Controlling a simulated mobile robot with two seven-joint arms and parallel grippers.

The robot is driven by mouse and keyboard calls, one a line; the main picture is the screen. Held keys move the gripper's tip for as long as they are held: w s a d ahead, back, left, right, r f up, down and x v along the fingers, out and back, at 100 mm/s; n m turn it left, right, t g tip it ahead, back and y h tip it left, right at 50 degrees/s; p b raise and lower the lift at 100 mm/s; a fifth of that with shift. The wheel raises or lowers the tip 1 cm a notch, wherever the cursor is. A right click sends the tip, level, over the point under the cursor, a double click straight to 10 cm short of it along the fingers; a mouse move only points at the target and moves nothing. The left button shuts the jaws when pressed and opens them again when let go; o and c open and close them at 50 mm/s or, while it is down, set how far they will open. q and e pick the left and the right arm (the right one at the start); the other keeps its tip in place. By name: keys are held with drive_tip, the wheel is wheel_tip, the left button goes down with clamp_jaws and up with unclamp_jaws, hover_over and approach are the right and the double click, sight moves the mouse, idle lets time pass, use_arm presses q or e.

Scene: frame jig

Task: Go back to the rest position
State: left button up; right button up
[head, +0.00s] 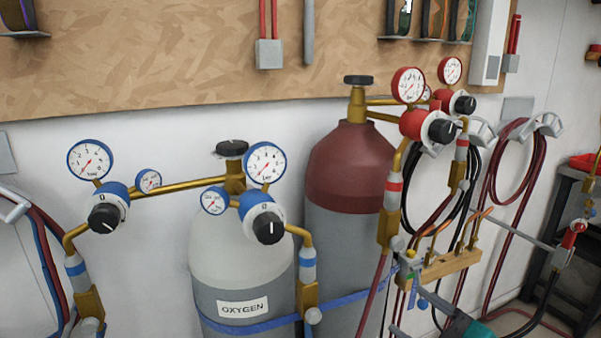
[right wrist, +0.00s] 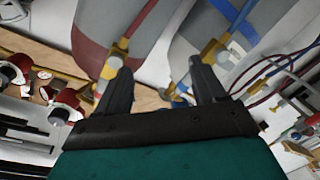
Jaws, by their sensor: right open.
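My right gripper (head: 432,303) shows at the bottom edge of the head view, right of centre, partly cut off by the frame. In the right wrist view my right gripper (right wrist: 158,68) has its two dark fingers spread wide with nothing held between them. The fingers point toward the gas cylinders and their brass valve fittings. In the head view the gripper overlaps the area below the torch rack. I cannot tell how near it is to the fittings. My left gripper is in neither view.
A grey oxygen cylinder (head: 225,255) and a red-topped cylinder (head: 350,165) stand against the wall, with blue regulators (head: 262,222) and red regulators (head: 428,127). Hoses (head: 520,170) hang farther right, near a dark shelf (head: 565,240).

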use_arm(q)
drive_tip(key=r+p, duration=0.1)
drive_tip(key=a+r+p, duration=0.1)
drive_tip(key=p, duration=0.1)
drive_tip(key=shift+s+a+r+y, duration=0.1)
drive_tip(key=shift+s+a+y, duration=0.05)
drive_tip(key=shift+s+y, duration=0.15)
use_arm(e)
drive_tip(key=s+a+f+m+g+h, duration=0.1)
drive_tip(key=s+f+m+g+h, duration=0.3)
drive_tip(key=s+f+m, duration=0.7)
drive_tip(key=s+f+h, duration=0.2)
drive_tip(key=s+f, duration=0.3)
drive_tip(key=f, duration=0.3)
drive_tip(key=shift+a+f+m, duration=0.15)
drive_tip(key=shift+f+m, duration=0.1)
drive_tip(key=shift+m, duration=0.05)
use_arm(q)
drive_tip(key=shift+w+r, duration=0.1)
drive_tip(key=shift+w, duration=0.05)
use_arm(e)
drive_tip(key=shift+w, duration=0.1)
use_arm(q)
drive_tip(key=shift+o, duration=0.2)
